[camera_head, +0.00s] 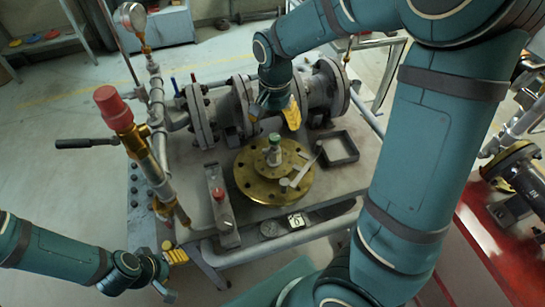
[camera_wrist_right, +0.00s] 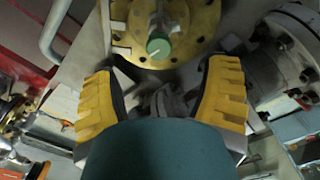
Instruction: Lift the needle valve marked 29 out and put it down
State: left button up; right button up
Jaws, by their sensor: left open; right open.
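A small valve with a green cap (camera_head: 274,142) stands upright at the middle of a round brass flange (camera_head: 255,184). No number 29 is readable on it. In the right wrist view its green cap (camera_wrist_right: 158,45) shows beyond the fingertips, with the flange (camera_wrist_right: 198,38) under it. My right gripper (camera_head: 274,112) is open and empty, behind the valve in the head view and apart from it. Its yellow fingers (camera_wrist_right: 160,95) stand wide apart in the wrist view. My left gripper (camera_head: 172,268) is open and empty at lower left, off the bench.
A black open tray (camera_head: 352,160) lies right of the flange. A grey block with a red knob (camera_head: 221,195) is at left. A red-capped pipe (camera_head: 113,105) rises at left. Large flanged pipes (camera_head: 240,105) stand behind.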

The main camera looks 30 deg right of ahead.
aim_at(274, 147)
notch_tip(274, 147, down, 4)
jog(key=shift+w+f+b, duration=0.1)
jog(key=shift+w+b, duration=0.05)
jog(key=shift+b, duration=0.2)
jog(key=shift+f, duration=0.4)
jog(key=f, duration=0.1)
jog(key=f+b, duration=0.1)
jog(key=f, duration=0.2)
jog(key=shift+s+a+f, duration=0.15)
jog(key=shift+s+f, duration=0.1)
jog(key=shift+f, duration=0.15)
jog(key=shift+s, duration=0.1)
grip_shut()
